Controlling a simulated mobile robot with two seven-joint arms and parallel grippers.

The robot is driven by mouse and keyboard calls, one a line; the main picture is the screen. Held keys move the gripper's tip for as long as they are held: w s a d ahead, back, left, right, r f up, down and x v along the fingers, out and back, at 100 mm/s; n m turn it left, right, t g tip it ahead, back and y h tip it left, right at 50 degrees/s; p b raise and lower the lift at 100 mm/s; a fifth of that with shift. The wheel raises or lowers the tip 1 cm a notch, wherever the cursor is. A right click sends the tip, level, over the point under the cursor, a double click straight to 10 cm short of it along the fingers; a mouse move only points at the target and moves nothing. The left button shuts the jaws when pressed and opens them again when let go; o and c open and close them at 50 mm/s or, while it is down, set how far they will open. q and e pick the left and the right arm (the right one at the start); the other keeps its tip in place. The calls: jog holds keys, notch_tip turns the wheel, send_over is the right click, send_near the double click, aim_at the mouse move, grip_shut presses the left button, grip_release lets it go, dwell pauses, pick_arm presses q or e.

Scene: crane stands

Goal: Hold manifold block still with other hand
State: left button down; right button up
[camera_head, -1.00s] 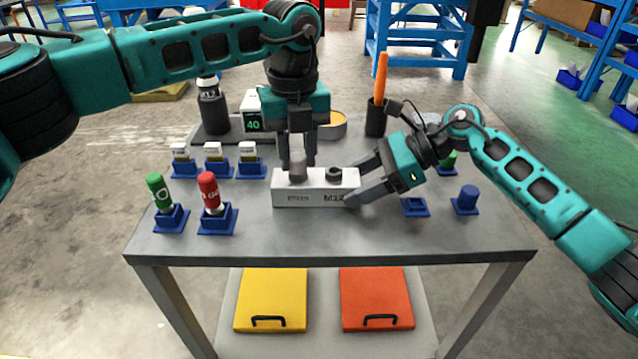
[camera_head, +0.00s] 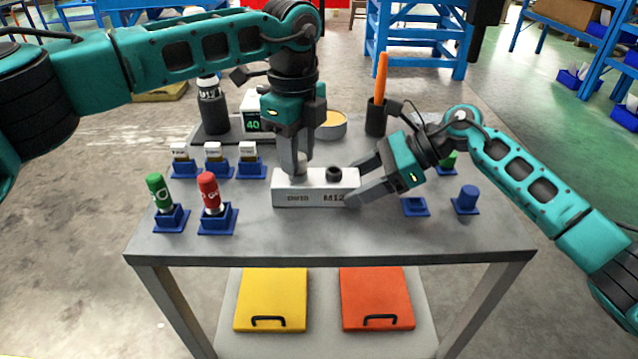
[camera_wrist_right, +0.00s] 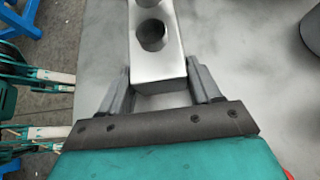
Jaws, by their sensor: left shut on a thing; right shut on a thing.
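The manifold block (camera_head: 316,188) is a light grey bar with printed lettering on its front, lying on the table. My right gripper (camera_head: 364,180) is shut on its right end, one finger on each side. In the right wrist view the block (camera_wrist_right: 158,70) runs away from my right gripper (camera_wrist_right: 165,88), with round ports in its top. My left gripper (camera_head: 298,165) points down over the block's left port. It is shut on a small grey cylindrical part (camera_head: 301,164), mostly hidden by the fingers. A dark round port shows on the block's right half.
Red (camera_head: 209,192) and green (camera_head: 158,190) bottles stand in blue holders at the left. Small labelled parts in blue holders (camera_head: 213,160) stand behind them. A dark cup with an orange-handled tool (camera_head: 377,112) is at the back. The table's front strip (camera_head: 330,238) is clear.

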pick_arm(q)
jog(key=shift+r+n, duration=0.1)
jog(key=shift+n, duration=0.8)
jog(key=c, duration=0.7)
grip_release()
jog(key=shift+c, duration=0.8)
